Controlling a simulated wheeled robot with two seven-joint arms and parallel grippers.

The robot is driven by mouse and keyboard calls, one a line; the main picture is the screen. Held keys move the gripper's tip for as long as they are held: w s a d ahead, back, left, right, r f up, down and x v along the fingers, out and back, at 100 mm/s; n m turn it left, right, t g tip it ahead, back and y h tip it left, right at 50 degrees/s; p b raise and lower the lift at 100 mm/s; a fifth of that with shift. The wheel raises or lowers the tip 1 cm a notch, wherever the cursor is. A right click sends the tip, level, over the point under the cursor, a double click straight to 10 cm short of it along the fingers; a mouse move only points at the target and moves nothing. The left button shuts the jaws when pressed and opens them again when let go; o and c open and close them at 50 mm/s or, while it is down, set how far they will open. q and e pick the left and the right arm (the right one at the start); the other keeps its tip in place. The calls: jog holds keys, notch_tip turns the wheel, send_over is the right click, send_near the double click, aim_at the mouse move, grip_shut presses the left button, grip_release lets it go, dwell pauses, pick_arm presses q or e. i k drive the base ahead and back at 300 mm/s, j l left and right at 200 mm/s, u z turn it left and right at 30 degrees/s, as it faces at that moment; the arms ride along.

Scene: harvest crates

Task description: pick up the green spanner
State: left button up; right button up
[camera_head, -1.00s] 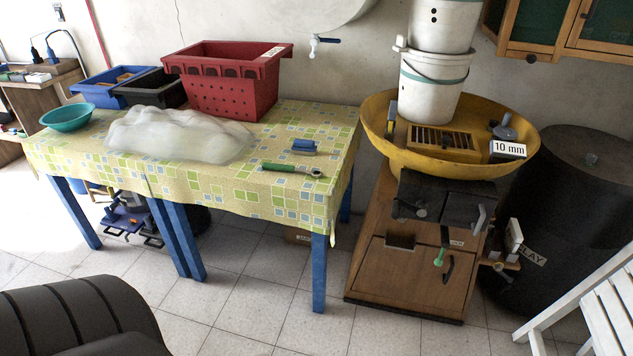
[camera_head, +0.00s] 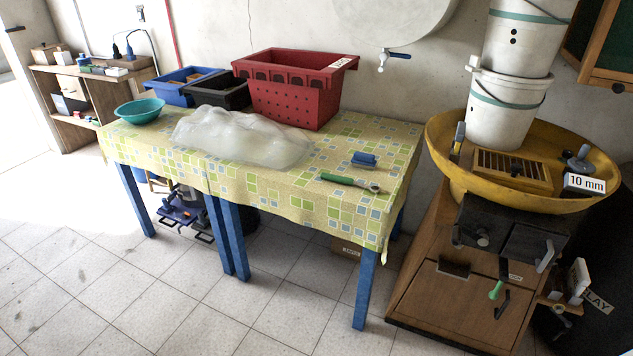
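The green spanner (camera_head: 350,182) lies flat near the front right edge of the table (camera_head: 262,187), which has a yellow-green checked cloth. Its green handle points left and its metal head is at the right end. A small blue brush-like object (camera_head: 364,159) lies just behind it, apart from it. Neither of my grippers shows in the head view.
A crumpled clear plastic sheet (camera_head: 240,138) lies left of the spanner. A red crate (camera_head: 295,95), a black crate (camera_head: 217,92), a blue crate (camera_head: 178,90) and a teal bowl (camera_head: 139,110) stand along the back and left. A yellow basin (camera_head: 452,172) on a wooden cabinet (camera_head: 440,290) is close on the right. The tiled floor in front is clear.

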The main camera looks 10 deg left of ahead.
aim_at(331, 177)
jog(key=i+j, duration=0.25)
jog(key=i+j+z, duration=0.1)
jog(key=j, duration=0.35)
jog(key=i+j, duration=0.5)
jog(key=j, duration=0.25)
jog(key=i+z, duration=0.05)
